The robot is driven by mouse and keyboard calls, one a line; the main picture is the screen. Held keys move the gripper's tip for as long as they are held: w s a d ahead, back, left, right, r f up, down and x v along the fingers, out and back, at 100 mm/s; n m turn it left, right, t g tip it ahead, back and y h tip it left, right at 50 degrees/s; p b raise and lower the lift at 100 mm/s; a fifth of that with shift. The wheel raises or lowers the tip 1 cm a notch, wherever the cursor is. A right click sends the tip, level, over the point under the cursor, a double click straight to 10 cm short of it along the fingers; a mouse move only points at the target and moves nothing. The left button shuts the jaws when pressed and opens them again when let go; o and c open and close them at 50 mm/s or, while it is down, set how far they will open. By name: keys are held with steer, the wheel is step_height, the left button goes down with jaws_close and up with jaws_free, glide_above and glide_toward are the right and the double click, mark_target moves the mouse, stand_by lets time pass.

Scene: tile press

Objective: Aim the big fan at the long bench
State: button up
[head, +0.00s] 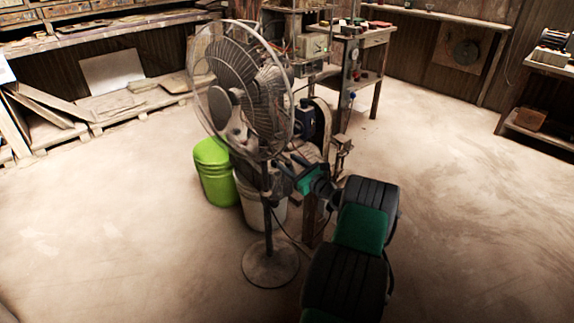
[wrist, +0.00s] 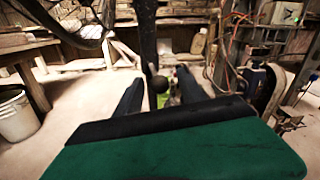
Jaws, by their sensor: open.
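The big fan (head: 232,68) stands on a dark pole over a round base (head: 270,264), with its round wire cage turned partly to the left. A long bench (head: 110,30) with shelves runs along the back left wall. My gripper (head: 287,170) is open just right of the fan's pole, below the cage. In the wrist view, my gripper (wrist: 159,84) has its dark fingers apart, with a small round dark knob (wrist: 160,85) between them in the picture. The fan's pole (wrist: 147,40) rises behind it and the cage (wrist: 85,32) is at upper left. I cannot tell whether the fingers touch anything.
A lime green bin (head: 216,178) and a whitish bucket (head: 250,206) stand close behind the fan. A machine bench (head: 372,40) with equipment is behind and right of it. The floor (head: 460,200) is clear on the right and at the left front.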

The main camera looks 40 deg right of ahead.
steer(key=shift+w, duration=0.45)
jaws_close()
stand_by(1.1)
